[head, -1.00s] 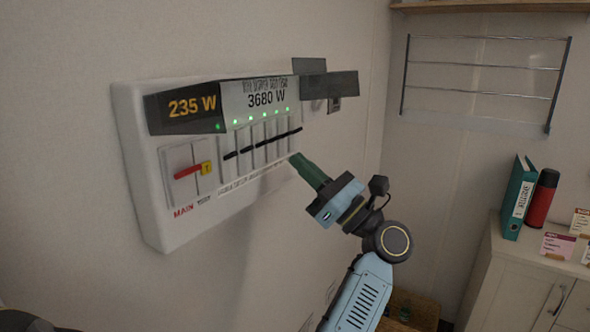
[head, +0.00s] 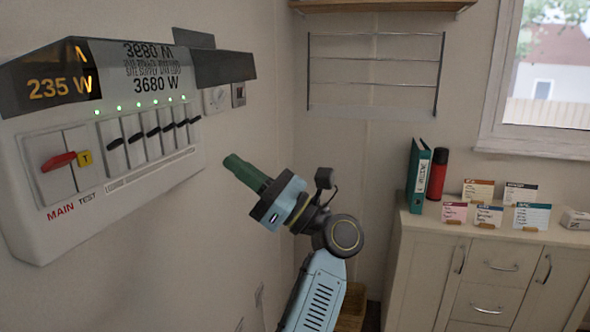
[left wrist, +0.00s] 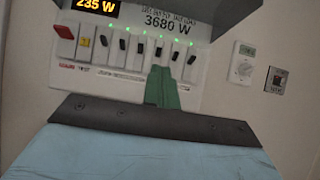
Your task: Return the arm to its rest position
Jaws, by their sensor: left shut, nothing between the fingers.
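My left gripper (head: 232,163) has green fingers, shut with nothing between them. In the head view it is held in the air to the right of and below the wall panel (head: 40,225), pointing up and left, apart from it. The panel has a red main switch (head: 58,161), a yellow test button (head: 85,158), a row of black breaker switches (head: 152,132) with green lights, and displays reading 235 W and 3680 W. In the left wrist view the shut fingers (left wrist: 161,88) show in front of the panel's lower part. My right gripper is not in view.
A cabinet (head: 430,260) stands at the right, bearing a green binder (head: 418,175), a red bottle (head: 437,174) and several cards (head: 478,190). A wire rack (head: 375,75) hangs on the back wall. Open air lies between my arm and the cabinet.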

